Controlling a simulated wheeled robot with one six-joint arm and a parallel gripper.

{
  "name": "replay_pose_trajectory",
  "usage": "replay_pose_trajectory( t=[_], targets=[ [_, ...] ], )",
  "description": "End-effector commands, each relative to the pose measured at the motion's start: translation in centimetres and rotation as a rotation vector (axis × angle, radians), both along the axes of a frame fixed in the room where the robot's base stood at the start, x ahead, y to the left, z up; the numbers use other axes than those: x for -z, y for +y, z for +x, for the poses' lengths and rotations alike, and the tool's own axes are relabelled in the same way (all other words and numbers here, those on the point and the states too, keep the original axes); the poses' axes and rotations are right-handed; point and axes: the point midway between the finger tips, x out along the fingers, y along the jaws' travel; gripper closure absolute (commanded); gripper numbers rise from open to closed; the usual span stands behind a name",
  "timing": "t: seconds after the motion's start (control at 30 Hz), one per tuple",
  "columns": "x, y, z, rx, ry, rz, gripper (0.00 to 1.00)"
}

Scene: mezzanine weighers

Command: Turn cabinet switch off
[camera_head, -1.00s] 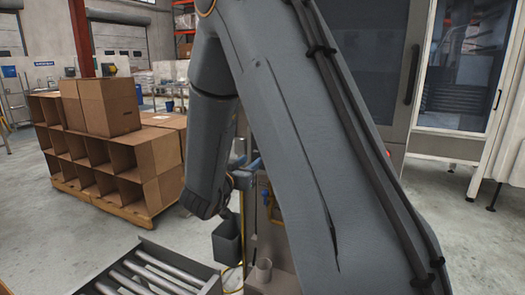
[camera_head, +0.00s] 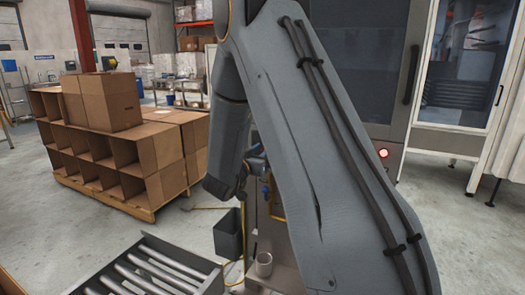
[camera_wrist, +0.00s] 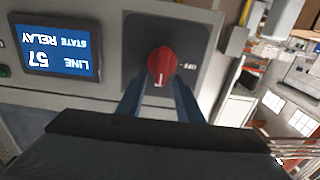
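The cabinet switch is a red rotary knob (camera_wrist: 161,62) on a dark square plate of a grey cabinet panel (camera_wrist: 90,92), seen upside down in the wrist view. A pale mark on the knob points down in the picture. An inverted "OFF" label is to its right. My gripper (camera_wrist: 158,88) is open, its two blue fingers spread just below the knob in the picture. I cannot tell whether they touch it. In the head view my own arm covers most of the cabinet and the switch.
A blue screen (camera_wrist: 57,48) reading "LINE STATE RELAY 57" is left of the switch. Clear floor lies between.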

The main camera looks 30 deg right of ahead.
Motion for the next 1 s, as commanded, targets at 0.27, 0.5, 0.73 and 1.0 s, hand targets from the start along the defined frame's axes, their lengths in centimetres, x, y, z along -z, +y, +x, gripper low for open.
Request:
replay_pose_trajectory(
  t=[0.27,0.5,0.73,1.0],
  targets=[
    [0.01,0.03,-0.01,0.000,0.000,0.000,1.00],
    [-0.01,0.06,0.01,0.000,0.011,-0.009,1.00],
    [-0.04,0.19,0.17,-0.001,0.079,-0.061,1.00],
    [0.00,0.52,0.53,-0.002,0.252,-0.194,1.00]
  ],
)
